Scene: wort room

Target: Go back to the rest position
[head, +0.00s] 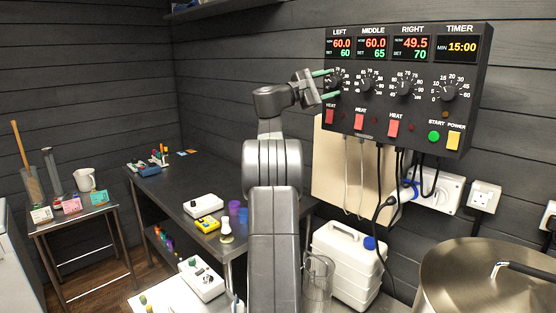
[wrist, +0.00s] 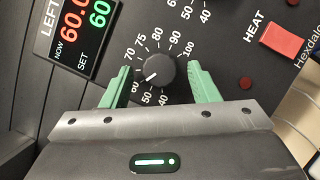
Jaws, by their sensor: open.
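The control panel (head: 405,90) hangs on the back wall. Its LEFT display (head: 340,48) reads now 60.0, set 60. My gripper (head: 331,84) is in front of the panel's left dial, its green fingers pointing at the panel. In the wrist view my gripper (wrist: 158,68) is open, with one finger on each side of the black left knob (wrist: 153,75) and a visible gap on both sides. The knob's white pointer is toward the 60 mark. The gripper holds nothing. In the head view the fingers partly hide the left knob.
A red HEAT switch (wrist: 283,40) is near the right finger. Below the panel hang cables and a beige board (head: 345,180). A white canister (head: 348,262) and a steel kettle lid (head: 490,280) stand lower right. A dark bench (head: 180,195) holds small items left of my arm.

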